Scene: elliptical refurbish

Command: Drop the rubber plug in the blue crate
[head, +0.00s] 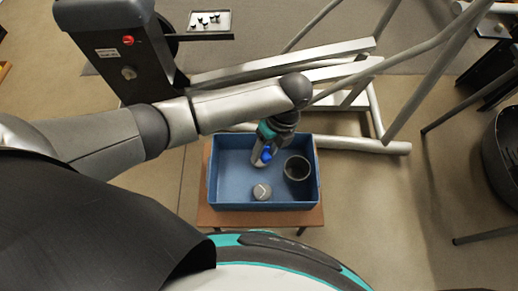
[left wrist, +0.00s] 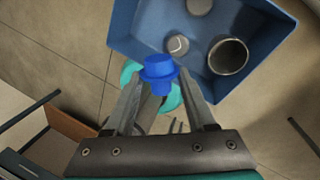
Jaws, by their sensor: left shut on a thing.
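The blue rubber plug (head: 267,154) is gripped between the fingertips of my left gripper (head: 262,157). In the left wrist view the plug (left wrist: 158,68) has a wide flange and a narrower stem between the two fingers. In the head view the gripper and plug appear over the inside of the blue crate (head: 225,201), towards its back. In the left wrist view the crate (left wrist: 122,27) lies beyond the plug. The exact height of the plug above the crate floor is hard to tell. My right gripper is in neither view.
The crate holds a dark round cup (head: 297,168) at its right and a small grey round object (head: 262,191) near its front. It stands on a small wooden table (head: 310,217). A metal machine frame (head: 370,146) lies behind it.

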